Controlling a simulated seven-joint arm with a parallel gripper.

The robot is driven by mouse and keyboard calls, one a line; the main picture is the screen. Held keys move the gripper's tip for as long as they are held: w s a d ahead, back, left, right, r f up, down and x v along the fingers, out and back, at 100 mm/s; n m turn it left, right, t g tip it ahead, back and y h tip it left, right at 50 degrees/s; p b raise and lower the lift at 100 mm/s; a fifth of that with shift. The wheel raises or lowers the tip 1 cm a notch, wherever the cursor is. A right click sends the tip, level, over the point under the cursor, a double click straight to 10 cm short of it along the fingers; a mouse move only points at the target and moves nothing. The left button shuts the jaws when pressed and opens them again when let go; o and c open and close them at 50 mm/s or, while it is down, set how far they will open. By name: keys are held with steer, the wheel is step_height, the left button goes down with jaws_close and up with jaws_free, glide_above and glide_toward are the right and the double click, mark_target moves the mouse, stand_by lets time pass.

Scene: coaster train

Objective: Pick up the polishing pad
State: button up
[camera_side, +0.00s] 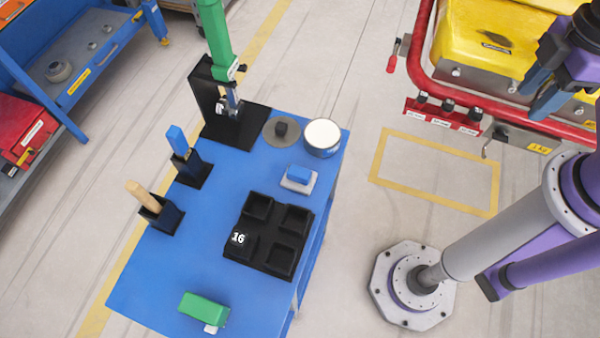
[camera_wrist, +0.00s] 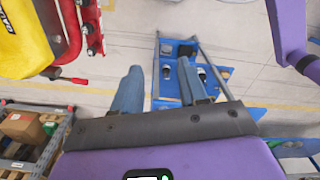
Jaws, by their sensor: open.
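Two pad-like things lie on the blue table (camera_side: 150,285) in the side view. One is a small white pad with a blue block on top (camera_side: 298,178), just behind the black tray. The other is a flat grey disc with a black knob (camera_side: 281,131), farther back beside a round tin. I cannot tell for sure which is the polishing pad. My gripper (camera_side: 533,98) is at the upper right, open and empty, high and well away from both. In the wrist view its blue fingers (camera_wrist: 160,68) are spread apart with nothing between them.
The black tray (camera_side: 272,235) has several empty pockets. The tin (camera_side: 323,138), a green block (camera_side: 204,308), two black holders (camera_side: 162,213) (camera_side: 190,170) and a green-handled press (camera_side: 216,40) stand on the table. A red-railed cart with yellow seats (camera_side: 480,45) is near my gripper.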

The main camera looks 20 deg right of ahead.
steer(key=o, duration=1)
steer(key=shift+c, duration=0.2)
steer(key=m, duration=2.2)
glide_above(299, 171)
steer(key=f, duration=0.1)
step_height(299, 171, down, 17)
steer(key=shift+f, duration=0.15)
